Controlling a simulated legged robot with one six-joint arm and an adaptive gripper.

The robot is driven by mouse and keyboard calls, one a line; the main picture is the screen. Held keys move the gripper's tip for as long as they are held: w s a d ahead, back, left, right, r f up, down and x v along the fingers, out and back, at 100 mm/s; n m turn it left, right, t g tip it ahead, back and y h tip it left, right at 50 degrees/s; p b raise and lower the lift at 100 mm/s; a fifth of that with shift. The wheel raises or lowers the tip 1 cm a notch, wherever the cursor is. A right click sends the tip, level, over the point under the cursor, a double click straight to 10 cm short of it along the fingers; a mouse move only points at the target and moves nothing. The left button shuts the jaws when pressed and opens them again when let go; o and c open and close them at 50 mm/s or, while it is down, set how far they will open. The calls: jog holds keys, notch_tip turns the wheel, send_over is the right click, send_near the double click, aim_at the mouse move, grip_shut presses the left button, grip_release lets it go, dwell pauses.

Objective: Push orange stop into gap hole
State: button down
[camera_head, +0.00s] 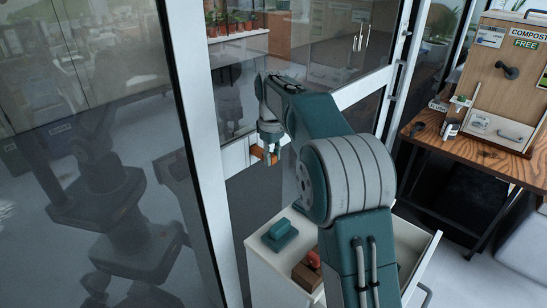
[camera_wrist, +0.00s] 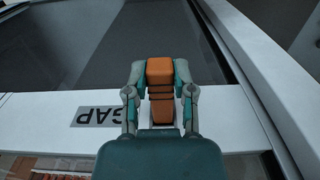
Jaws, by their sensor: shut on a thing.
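The orange stop (camera_wrist: 160,73) is a ridged block held between the two fingers of my gripper (camera_wrist: 159,80) in the wrist view. In the camera_head view, my gripper (camera_head: 268,142) points down beside the white door frame, with the orange stop (camera_head: 262,154) at its tips. A white rail in the wrist view carries a label reading GAP (camera_wrist: 96,116), upside down, left of the gripper. The gap hole cannot be made out. I cannot tell whether the stop touches the frame.
A glass door (camera_head: 90,130) with a white frame stands at the left. A white open drawer unit (camera_head: 262,262) below my arm holds a teal block (camera_head: 279,236) and reddish-brown blocks (camera_head: 308,272). A wooden table (camera_head: 480,155) with a COMPOST FREE board (camera_head: 508,75) stands at the right.

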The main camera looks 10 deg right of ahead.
aim_at(261, 150)
jog(key=shift+w+a, duration=0.6)
jog(key=shift+w, duration=0.3)
jog(key=shift+w+a, duration=0.6)
jog(key=shift+w, duration=0.3)
jog(key=shift+c, duration=1.9)
grip_release()
notch_tip(261, 150, up, 6)
jog(key=shift+r, duration=0.75)
